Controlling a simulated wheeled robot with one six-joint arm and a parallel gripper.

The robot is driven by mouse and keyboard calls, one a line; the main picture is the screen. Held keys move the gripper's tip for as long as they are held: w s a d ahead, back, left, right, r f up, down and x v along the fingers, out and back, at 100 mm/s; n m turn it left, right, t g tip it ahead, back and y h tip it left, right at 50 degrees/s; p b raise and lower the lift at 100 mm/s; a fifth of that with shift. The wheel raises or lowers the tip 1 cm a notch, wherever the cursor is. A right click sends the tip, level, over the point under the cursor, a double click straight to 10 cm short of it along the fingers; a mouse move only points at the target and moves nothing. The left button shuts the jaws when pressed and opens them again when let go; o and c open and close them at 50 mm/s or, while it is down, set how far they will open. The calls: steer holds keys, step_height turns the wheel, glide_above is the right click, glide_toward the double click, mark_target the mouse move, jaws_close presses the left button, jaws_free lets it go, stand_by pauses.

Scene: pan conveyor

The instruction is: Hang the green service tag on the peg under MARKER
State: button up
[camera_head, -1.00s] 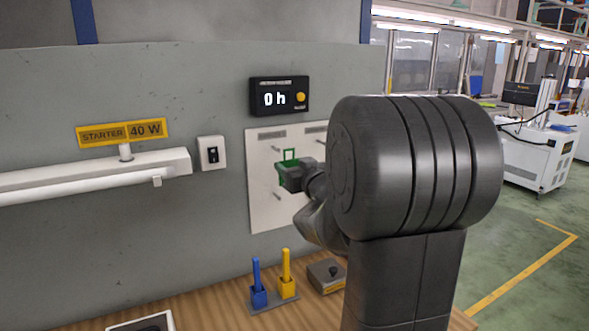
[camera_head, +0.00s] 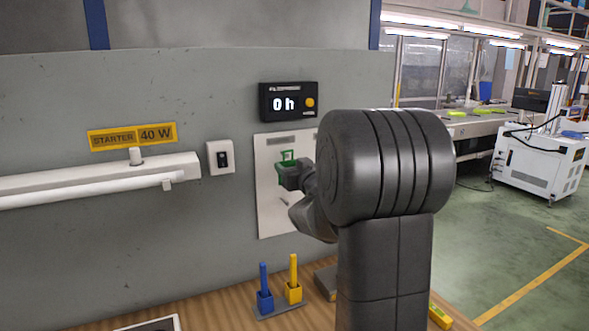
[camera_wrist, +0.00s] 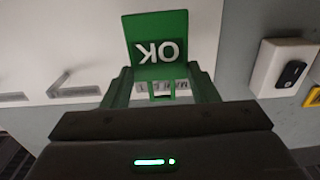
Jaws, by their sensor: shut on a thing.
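The green service tag (camera_head: 287,158) is held up in front of the white peg board (camera_head: 268,205) in the head view. In the wrist view the tag (camera_wrist: 157,42) shows white "OK" lettering, turned over. My gripper (camera_head: 290,173) is shut on the tag; its fingers (camera_wrist: 160,92) flank the tag's lower end in the wrist view. A label (camera_wrist: 164,86) behind the tag is partly covered and I cannot read it surely. A bare peg (camera_wrist: 62,82) stands to the left in the wrist view. My arm hides the board's right part in the head view.
A timer display reading "0 h" (camera_head: 288,101) is above the board. A wall switch (camera_head: 221,157) and a lamp tube (camera_head: 90,187) are to the left. Blue (camera_head: 264,290) and yellow (camera_head: 293,280) holders stand on the wooden bench below.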

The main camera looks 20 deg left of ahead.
steer(key=shift+w+a, duration=0.35)
steer(key=shift+a, duration=0.1)
steer(key=shift+w+a+f+b, duration=0.4)
steer(key=shift+w+a, duration=0.1)
steer(key=shift+a, duration=0.1)
steer(key=o, duration=1)
steer(key=shift+o, duration=0.2)
steer(key=b+v, duration=0.2)
steer(key=v, duration=1.2)
steer(key=shift+w, duration=0.15)
